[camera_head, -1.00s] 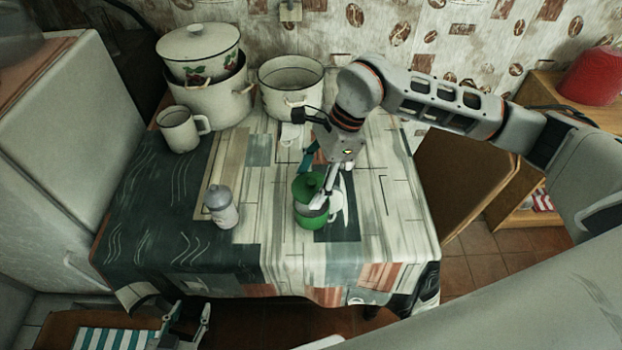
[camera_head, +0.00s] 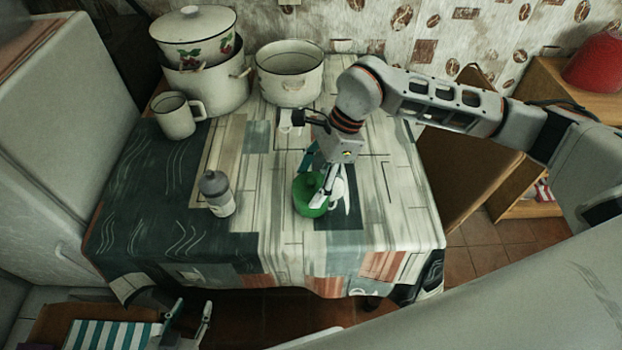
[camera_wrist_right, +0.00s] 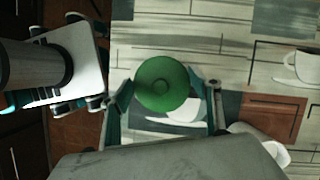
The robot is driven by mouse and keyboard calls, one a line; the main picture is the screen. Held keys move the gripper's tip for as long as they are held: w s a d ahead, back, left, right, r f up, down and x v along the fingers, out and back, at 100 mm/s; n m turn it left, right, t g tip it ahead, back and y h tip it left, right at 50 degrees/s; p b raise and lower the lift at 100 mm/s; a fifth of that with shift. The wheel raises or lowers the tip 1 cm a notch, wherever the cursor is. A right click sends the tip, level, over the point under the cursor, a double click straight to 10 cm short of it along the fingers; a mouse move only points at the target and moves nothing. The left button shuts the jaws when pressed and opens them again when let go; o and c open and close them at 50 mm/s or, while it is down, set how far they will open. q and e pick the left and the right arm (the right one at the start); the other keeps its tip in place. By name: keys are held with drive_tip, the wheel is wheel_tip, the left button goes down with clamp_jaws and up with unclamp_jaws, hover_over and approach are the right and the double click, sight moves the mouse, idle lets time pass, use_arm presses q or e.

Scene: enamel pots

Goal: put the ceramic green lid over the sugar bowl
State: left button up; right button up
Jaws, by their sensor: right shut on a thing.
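The green lid (camera_head: 304,190), round with a centre knob, is at my right gripper (camera_head: 322,190) above the middle right of the table. In the right wrist view the lid (camera_wrist_right: 162,84) lies between the two fingers of my right gripper (camera_wrist_right: 167,100), which is shut on it. A green body, apparently the sugar bowl (camera_head: 311,211), shows just under the lid; the rest of it is hidden. I cannot tell whether the lid rests fully on its rim. My left gripper (camera_head: 188,322) is open and empty, low at the front left, off the table.
A grey shaker (camera_head: 217,194) stands left of the lid. A white mug (camera_head: 178,116), a lidded pot (camera_head: 207,90) and an open pot (camera_head: 289,75) stand at the back. White pieces lie close beside the lid. The front of the tablecloth (camera_head: 240,262) is clear.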

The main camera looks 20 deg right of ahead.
drive_tip(key=o, duration=1.2)
drive_tip(key=o, duration=0.4)
drive_tip(key=shift+o, duration=0.2)
drive_tip(key=shift+r+p, duration=0.85)
drive_tip(key=shift+r, duration=0.5)
drive_tip(key=shift+r+p, duration=1.2)
drive_tip(key=shift+r, duration=0.95)
